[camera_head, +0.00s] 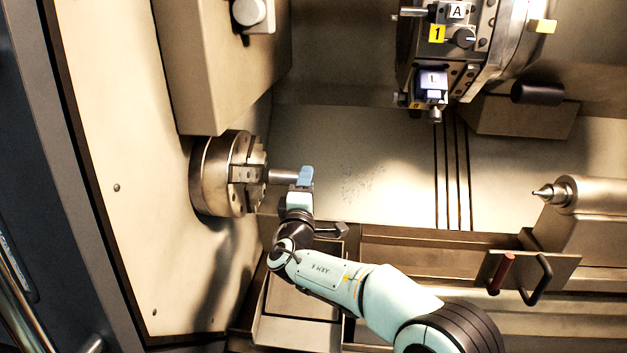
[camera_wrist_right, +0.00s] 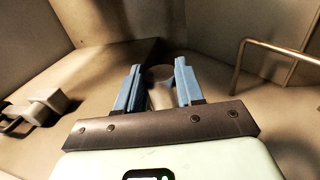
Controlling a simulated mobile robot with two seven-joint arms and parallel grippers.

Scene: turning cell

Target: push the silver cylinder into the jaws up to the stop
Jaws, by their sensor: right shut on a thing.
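The silver cylinder (camera_head: 283,176) lies level in the head view, between the chuck and my right gripper. Its left end meets the jaws (camera_head: 247,174) of the round chuck (camera_head: 216,178); how deep it sits there and the stop are hidden. My right gripper (camera_head: 305,177) is shut on the cylinder's right end with its blue fingers. In the right wrist view, the cylinder (camera_wrist_right: 159,73) shows between the two fingers of the gripper (camera_wrist_right: 157,84). My left gripper is not in view.
A tool turret (camera_head: 468,50) hangs at the upper right. A pointed tailstock (camera_head: 575,195) stands at the right, with a handled plate (camera_head: 530,275) below it. The machine floor right of the gripper is clear. In the wrist view, a bent rail (camera_wrist_right: 240,65) is at the right.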

